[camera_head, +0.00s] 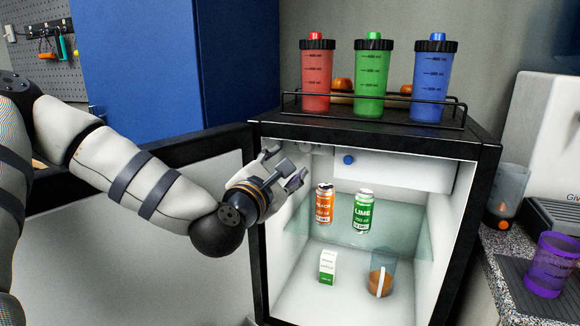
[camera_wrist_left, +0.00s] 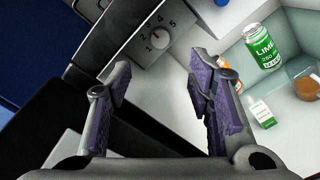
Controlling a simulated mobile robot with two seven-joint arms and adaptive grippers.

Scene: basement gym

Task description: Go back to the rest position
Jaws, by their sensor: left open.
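My left gripper (camera_head: 287,173) is at the upper left of the open mini fridge (camera_head: 474,172), near its opening. In the left wrist view the left gripper (camera_wrist_left: 160,100) has its fingers spread, with nothing between them. A dial with numbers (camera_wrist_left: 158,38) shows beyond the fingers. An orange can (camera_head: 324,203) and a green lime can (camera_head: 363,210) stand on the glass shelf, to the right of the gripper and apart from it. My right gripper is not in view.
The fridge door (camera_head: 130,245) stands open to the left, behind my left arm. A small carton (camera_head: 327,267) and a glass (camera_head: 381,280) stand low in the fridge. Red (camera_head: 316,75), green (camera_head: 371,75) and blue (camera_head: 433,80) shakers stand on top. A purple cup (camera_head: 551,265) is at right.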

